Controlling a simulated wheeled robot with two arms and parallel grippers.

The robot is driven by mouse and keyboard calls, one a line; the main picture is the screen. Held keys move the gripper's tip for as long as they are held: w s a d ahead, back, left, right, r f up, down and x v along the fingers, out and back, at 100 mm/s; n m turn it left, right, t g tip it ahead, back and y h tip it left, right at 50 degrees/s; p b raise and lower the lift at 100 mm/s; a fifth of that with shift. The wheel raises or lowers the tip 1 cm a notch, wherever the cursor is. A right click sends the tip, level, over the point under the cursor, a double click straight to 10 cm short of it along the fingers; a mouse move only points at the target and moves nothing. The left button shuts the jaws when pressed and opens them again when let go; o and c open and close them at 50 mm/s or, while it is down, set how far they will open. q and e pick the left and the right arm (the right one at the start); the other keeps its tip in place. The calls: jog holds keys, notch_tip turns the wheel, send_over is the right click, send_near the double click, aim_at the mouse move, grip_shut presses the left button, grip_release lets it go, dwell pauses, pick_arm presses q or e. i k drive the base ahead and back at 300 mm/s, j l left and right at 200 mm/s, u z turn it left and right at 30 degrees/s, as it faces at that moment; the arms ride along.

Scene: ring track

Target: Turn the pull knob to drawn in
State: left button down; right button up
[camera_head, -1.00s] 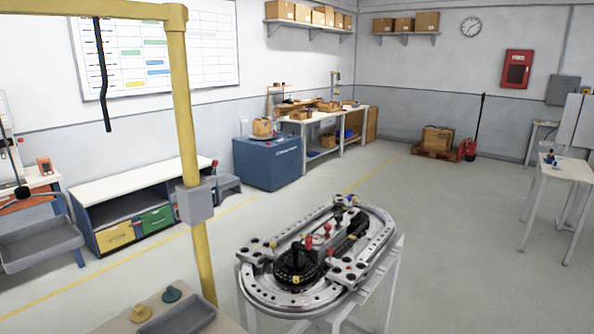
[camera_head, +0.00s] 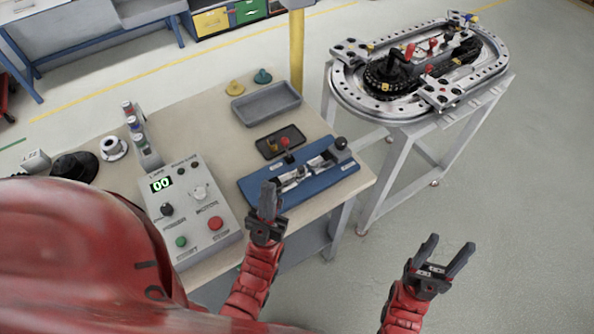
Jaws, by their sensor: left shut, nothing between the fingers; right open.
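My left gripper (camera_head: 268,193) is shut and empty. In the picture it overlaps the front left of a blue fixture (camera_head: 318,182); I cannot tell whether it touches. My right gripper (camera_head: 448,250) is open and empty, over the floor right of the table (camera_head: 212,115).
A grey control box (camera_head: 191,203) with green and red buttons and a lit display stands left of the fixture. A grey tray (camera_head: 266,104) and a black tray (camera_head: 270,148) lie behind it. The ring track (camera_head: 345,90) stands on a white stand at back right. Right floor is clear.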

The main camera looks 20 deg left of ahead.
aim_at(340, 144)
jog(key=i+l+u, duration=0.1)
jog(key=l+u, duration=0.25)
jog(key=l, duration=0.15)
jog(key=l+u, duration=0.4)
jog(key=l, duration=0.15)
jog(key=l+u, duration=0.35)
jog(key=l, duration=0.15)
